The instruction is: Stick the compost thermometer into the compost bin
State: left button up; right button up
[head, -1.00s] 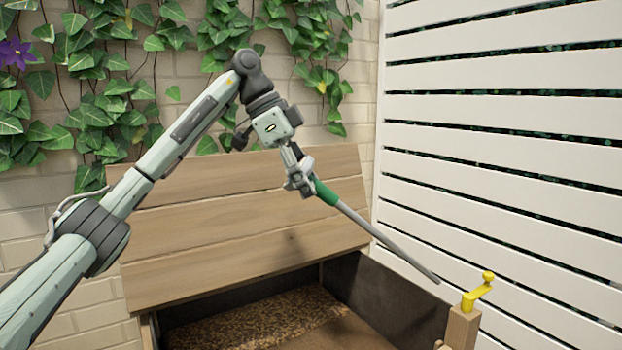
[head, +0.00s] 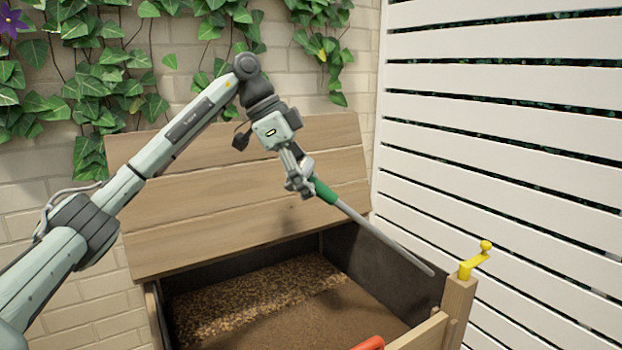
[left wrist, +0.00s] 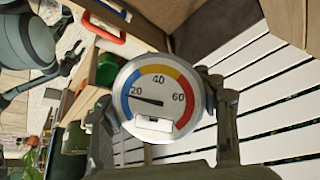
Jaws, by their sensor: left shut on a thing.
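The compost thermometer has a green handle (head: 323,190) and a long grey probe (head: 385,236). My left gripper (head: 298,183) is shut on its upper end. The probe slants down to the right, its tip above the right side of the compost bin (head: 457,312), near the corner post. The wooden bin is open, with brown compost (head: 300,300) inside. In the left wrist view the round white dial (left wrist: 158,98) faces the camera between the fingers, its needle near 20. My right gripper (left wrist: 70,58) shows small at the upper left there; its jaw state is unclear.
The bin's plank lid (head: 240,200) stands raised behind the opening. A yellow catch (head: 475,262) tops the front right post. A red-orange object (head: 369,343) shows at the bottom edge. A white slatted fence (head: 500,130) stands close on the right.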

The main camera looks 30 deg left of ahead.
pick_arm(q)
notch_tip(320, 180, down, 22)
jog(key=b, duration=0.8)
jog(key=shift+b, duration=0.3)
pick_arm(e)
notch_tip(320, 180, up, 21)
jog(key=w+a+t, duration=0.1)
jog(key=w+t, duration=0.1)
jog(key=shift+w+h, duration=0.25)
jog(key=shift+h, duration=0.15)
dwell(1.5)
